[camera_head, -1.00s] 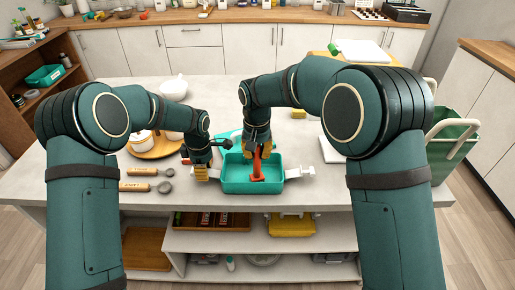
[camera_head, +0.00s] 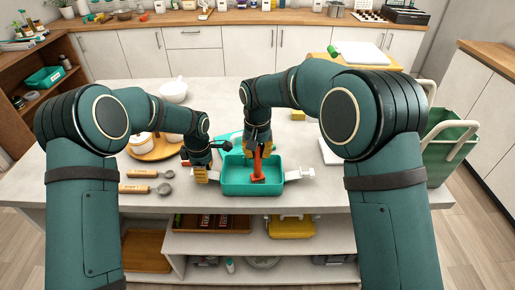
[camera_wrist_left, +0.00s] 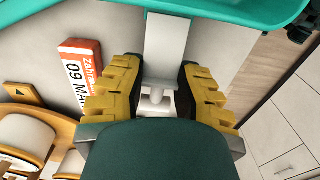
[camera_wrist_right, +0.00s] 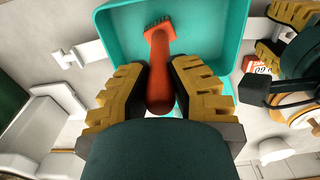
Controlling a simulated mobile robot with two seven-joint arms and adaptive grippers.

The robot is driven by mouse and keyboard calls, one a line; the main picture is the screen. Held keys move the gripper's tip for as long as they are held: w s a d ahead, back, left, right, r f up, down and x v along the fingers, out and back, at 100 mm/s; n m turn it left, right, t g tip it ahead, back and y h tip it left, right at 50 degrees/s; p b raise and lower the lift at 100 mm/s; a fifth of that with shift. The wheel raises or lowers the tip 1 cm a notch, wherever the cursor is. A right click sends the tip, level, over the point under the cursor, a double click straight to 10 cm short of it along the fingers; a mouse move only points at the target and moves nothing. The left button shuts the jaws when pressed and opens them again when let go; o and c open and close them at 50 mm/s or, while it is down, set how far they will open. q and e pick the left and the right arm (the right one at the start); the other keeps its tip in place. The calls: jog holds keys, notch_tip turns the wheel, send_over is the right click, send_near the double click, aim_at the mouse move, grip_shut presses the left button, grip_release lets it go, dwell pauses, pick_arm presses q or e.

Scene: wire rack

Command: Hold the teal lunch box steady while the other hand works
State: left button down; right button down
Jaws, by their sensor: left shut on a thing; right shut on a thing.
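The teal lunch box (camera_head: 232,187) sits open on the table near its front edge, with white tabs at both ends. It also shows in the right wrist view (camera_wrist_right: 118,60). My left gripper (camera_head: 200,176) is shut on the white knob (camera_wrist_left: 157,98) of the left tab (camera_wrist_left: 168,45), beside the box. My right gripper (camera_head: 257,150) is shut on the handle of an orange tool (camera_head: 258,170). The tool's flat, ribbed head (camera_wrist_right: 158,25) points down inside the box. Whether it touches the floor is unclear.
A teal lid-like piece (camera_head: 229,146) lies behind the box. Two wooden-handled scoops (camera_head: 143,174) lie left. A wooden tray (camera_head: 150,151) with white containers stands behind them. An orange-and-white label block (camera_wrist_left: 79,70) is near my left gripper. A green bin (camera_head: 455,150) stands right of the table.

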jog(key=shift+s, duration=0.4)
dwell(1.2)
jog(key=shift+r, duration=3.7)
